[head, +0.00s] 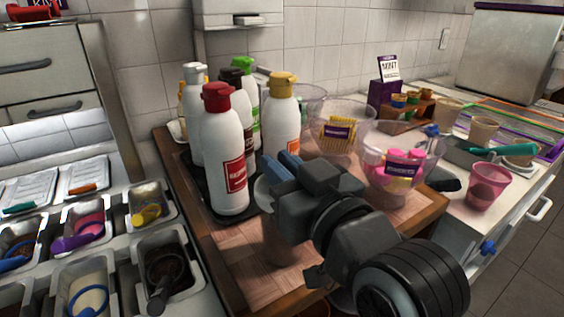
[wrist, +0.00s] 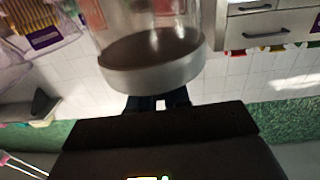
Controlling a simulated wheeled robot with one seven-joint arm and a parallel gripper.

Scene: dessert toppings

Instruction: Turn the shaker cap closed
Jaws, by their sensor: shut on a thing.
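The shaker stands upright on the wooden board, with a clear body (head: 277,243) and a grey cap (head: 262,193); most of it is hidden behind my gripper in the head view. In the wrist view the clear body shows brown contents (wrist: 150,47), and the grey cap (wrist: 150,81) is close in front of the fingers. My gripper (head: 281,166), with blue finger pads, is shut on the cap; its fingertips (wrist: 159,102) also show in the wrist view. The cap's turn position cannot be told.
A red-capped bottle (head: 224,150) and several other bottles stand close behind and left of the shaker. Clear tubs (head: 401,172) with pink and yellow goods stand to the right. Topping bins (head: 165,262) lie at the left. The board's front left is bare.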

